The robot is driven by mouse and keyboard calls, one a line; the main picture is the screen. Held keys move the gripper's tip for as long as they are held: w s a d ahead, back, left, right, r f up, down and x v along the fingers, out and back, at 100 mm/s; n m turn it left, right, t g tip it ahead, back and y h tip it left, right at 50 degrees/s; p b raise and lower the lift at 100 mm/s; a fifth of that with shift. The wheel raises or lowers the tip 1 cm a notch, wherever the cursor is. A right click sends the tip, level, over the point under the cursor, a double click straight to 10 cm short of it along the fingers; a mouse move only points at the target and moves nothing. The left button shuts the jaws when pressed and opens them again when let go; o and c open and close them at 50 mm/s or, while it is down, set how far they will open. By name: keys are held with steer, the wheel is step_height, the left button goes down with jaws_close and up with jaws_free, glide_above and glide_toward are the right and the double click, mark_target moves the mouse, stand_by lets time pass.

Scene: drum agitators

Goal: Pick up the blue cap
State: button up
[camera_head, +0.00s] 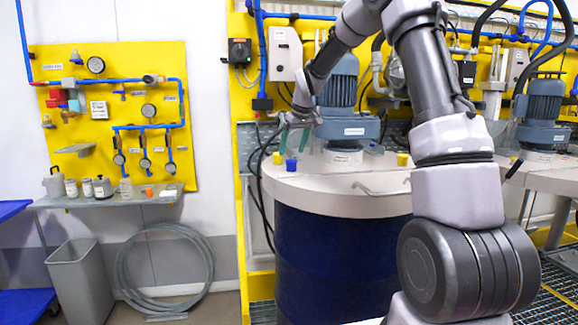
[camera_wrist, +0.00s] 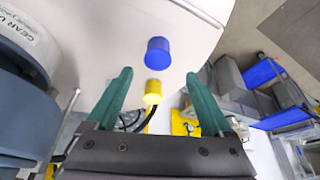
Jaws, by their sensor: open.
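The blue cap (camera_head: 291,165) stands on the pale round drum lid (camera_head: 335,190), near the lid's left edge. In the wrist view the blue cap (camera_wrist: 158,53) lies just beyond the fingertips, roughly centred between them. My gripper (camera_head: 293,141) is above the blue cap, with a gap between them. In the wrist view its two green fingers (camera_wrist: 160,77) are spread apart with nothing held.
A yellow cap (camera_head: 277,158) stands close to the blue cap, and another yellow cap (camera_head: 402,159) is farther right on the lid. A blue-grey motor (camera_head: 340,125) rises from the lid right of my gripper. A lid handle (camera_head: 380,190) is at the front.

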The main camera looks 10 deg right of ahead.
mark_target(292, 160)
steer(key=shift+s+d+x, duration=0.1)
steer(key=shift+d+x, duration=0.05)
steer(key=shift+x, duration=1.35)
steer(key=shift+s+d+x, duration=0.1)
steer(key=shift+d+x, duration=0.05)
steer(key=shift+x, duration=1.3)
steer(key=shift+f, duration=0.1)
jaws_close()
